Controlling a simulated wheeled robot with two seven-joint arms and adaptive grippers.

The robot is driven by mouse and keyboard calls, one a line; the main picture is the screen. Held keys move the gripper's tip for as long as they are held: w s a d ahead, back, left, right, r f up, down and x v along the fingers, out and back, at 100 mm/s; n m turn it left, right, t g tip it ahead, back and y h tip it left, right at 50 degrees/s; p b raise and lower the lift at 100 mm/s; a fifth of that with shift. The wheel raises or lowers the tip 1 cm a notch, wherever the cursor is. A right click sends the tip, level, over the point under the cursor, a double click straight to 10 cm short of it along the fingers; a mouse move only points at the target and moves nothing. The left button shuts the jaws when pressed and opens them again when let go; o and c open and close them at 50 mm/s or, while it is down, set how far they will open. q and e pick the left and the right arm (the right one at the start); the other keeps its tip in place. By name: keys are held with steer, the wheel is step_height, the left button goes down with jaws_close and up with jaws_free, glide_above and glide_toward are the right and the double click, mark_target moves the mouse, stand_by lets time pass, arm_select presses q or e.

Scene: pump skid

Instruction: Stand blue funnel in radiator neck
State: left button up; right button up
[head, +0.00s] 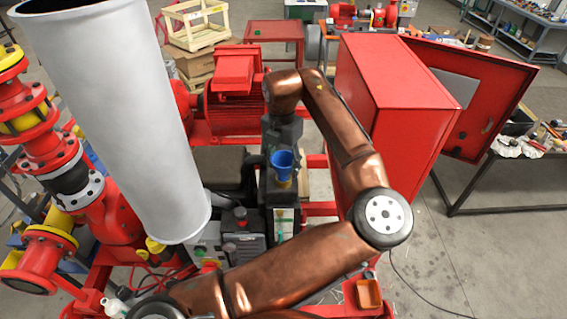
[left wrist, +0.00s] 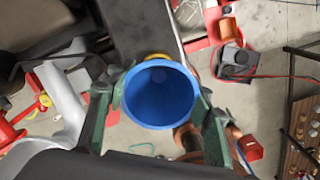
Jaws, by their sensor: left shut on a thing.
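The blue funnel (head: 282,162) is near the middle of the head view, wide mouth up. My left gripper (head: 283,147) reaches it from behind, and its fingers are largely hidden there. In the left wrist view, green fingers of the gripper (left wrist: 158,92) close on opposite sides of the funnel (left wrist: 160,97), and I look down into its mouth. A yellow ring, seemingly the radiator neck (head: 284,184), shows just under the funnel. Part of it also shows behind the funnel's rim in the left wrist view (left wrist: 156,57). I cannot tell whether the spout is inside the neck. My right gripper is out of view.
A large pale cylinder (head: 120,110) stands left of the funnel. A red cabinet (head: 400,120) with an open door (head: 470,100) stands to the right. A red motor (head: 235,95) sits behind. A black box (head: 243,240) lies close at the lower left of the neck.

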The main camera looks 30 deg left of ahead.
arm_select(q)
steer(key=shift+f, duration=0.15)
steer(key=o, duration=1.5)
steer(key=r, duration=1.2)
steer(key=shift+s, duration=0.35)
